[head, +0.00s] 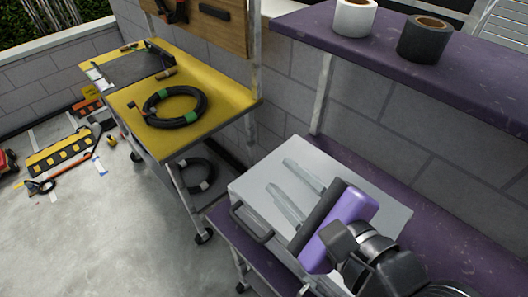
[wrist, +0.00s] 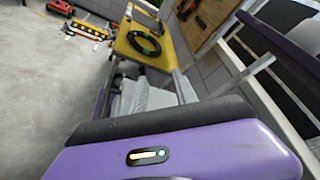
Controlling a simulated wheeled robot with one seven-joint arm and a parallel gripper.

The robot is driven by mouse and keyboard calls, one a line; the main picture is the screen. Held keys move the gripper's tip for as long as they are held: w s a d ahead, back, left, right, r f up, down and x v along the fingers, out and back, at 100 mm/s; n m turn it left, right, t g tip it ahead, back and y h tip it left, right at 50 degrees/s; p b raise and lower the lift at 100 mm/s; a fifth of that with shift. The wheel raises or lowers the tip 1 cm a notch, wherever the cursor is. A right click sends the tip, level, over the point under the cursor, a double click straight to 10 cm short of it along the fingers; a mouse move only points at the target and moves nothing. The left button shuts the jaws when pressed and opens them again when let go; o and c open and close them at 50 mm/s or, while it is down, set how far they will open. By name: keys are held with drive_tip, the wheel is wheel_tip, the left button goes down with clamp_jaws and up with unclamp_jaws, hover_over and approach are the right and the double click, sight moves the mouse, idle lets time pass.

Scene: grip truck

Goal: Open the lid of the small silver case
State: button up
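The small silver case (head: 381,198) sits on a purple cart shelf in the head view, its flat lid down. A dark handle (head: 250,226) is on its left-front side. My gripper (head: 277,173), a purple housing with two grey fingers, is over the lid in the head view. The fingers are spread apart with nothing between them and point toward the case's far left. Whether they touch the lid I cannot tell. My gripper's housing covers the case's right front. In the wrist view the housing fills the bottom, and I cannot clearly make out the case.
A yellow cart (head: 227,104) with a coiled black cable (head: 151,109) stands to the left; it also shows in the wrist view (wrist: 127,50). A purple upper shelf (head: 375,50) holding two tape rolls overhangs behind the case. Tools lie on the floor at far left.

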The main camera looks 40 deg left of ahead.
drive_tip(key=x, duration=0.7)
drive_tip(key=shift+a, duration=0.25)
drive_tip(key=shift+w+f, duration=0.1)
clamp_jaws()
drive_tip(key=c, duration=0.7)
unclamp_jaws()
drive_tip(key=o, duration=0.7)
drive_tip(key=shift+d, duration=0.15)
drive_tip(key=v, duration=0.7)
drive_tip(key=shift+s+d, duration=0.2)
drive_tip(key=shift+d, duration=0.1)
